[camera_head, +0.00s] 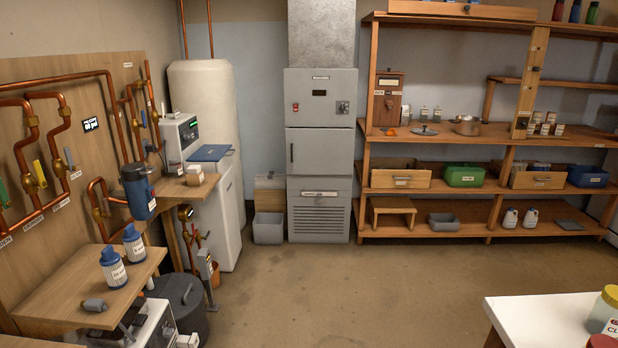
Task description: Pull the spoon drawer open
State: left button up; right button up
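Wooden drawer-like boxes with small labels sit on the shelving at the right. One box (400,179) is at the left of the middle shelf, and another box (537,180) is further right on it with things showing above its front. A wooden drawer front (462,10) with a small pull is at the top shelf, cut by the upper picture edge. The labels are too small to read, so I cannot tell which is the spoon drawer. Neither of my grippers is in view.
The concrete floor (400,285) is clear up to the shelving. A white table (545,318) with jars cuts into the lower right. A grey furnace cabinet (320,150) stands at the back middle. A wooden bench (65,300) and copper pipes line the left.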

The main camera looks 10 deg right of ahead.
aim_at(397, 175)
jog(key=i+l+z, duration=0.2)
jog(key=i, duration=1.05)
jog(key=i+j+z, duration=0.25)
jog(key=i, duration=1.05)
jog(key=i+l, duration=0.2)
jog(key=i, duration=0.2)
jog(key=i+l, duration=0.25)
jog(key=i, duration=0.2)
jog(key=i+l+z, duration=0.1)
jog(key=i, duration=0.3)
jog(key=i+l, duration=0.3)
jog(key=i, duration=0.15)
jog(key=i+l, duration=0.15)
jog(key=l, duration=0.15)
jog(key=i+l, duration=0.2)
jog(key=i+l+u, duration=0.1)
jog(key=l, duration=0.3)
